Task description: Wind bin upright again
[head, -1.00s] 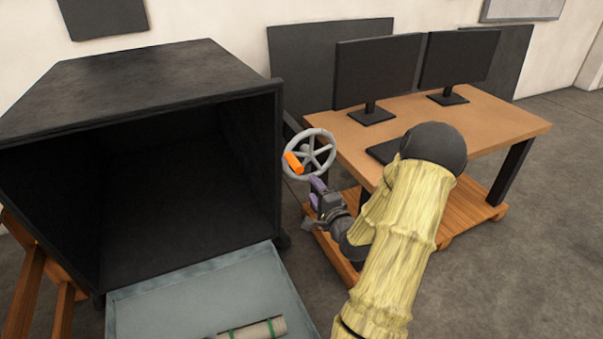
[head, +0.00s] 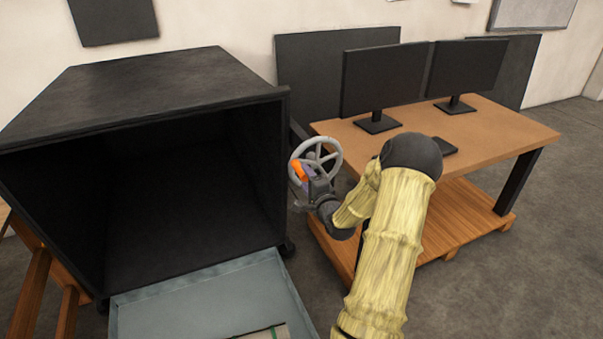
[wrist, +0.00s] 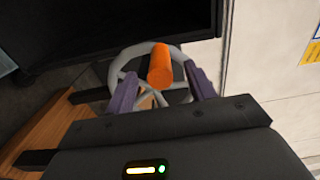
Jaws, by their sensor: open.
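The black bin (head: 190,180) lies tipped with its dark open mouth facing me, at the left of the head view. A grey spoked handwheel (head: 334,146) with an orange handle (head: 297,170) is at the bin's right side. In the wrist view the orange handle (wrist: 160,66) stands out from the rim of the wheel (wrist: 118,72). My gripper (wrist: 162,84) is open, with one purple finger on each side of the handle. A gap shows between each finger and the handle. In the head view my gripper (head: 306,184) partly covers the wheel.
A wooden desk (head: 500,130) with two monitors (head: 385,78) stands to the right, close to my arm. A grey-blue tray (head: 215,295) lies below the bin's mouth with something partly visible in it. Open floor (head: 540,270) shows at the right.

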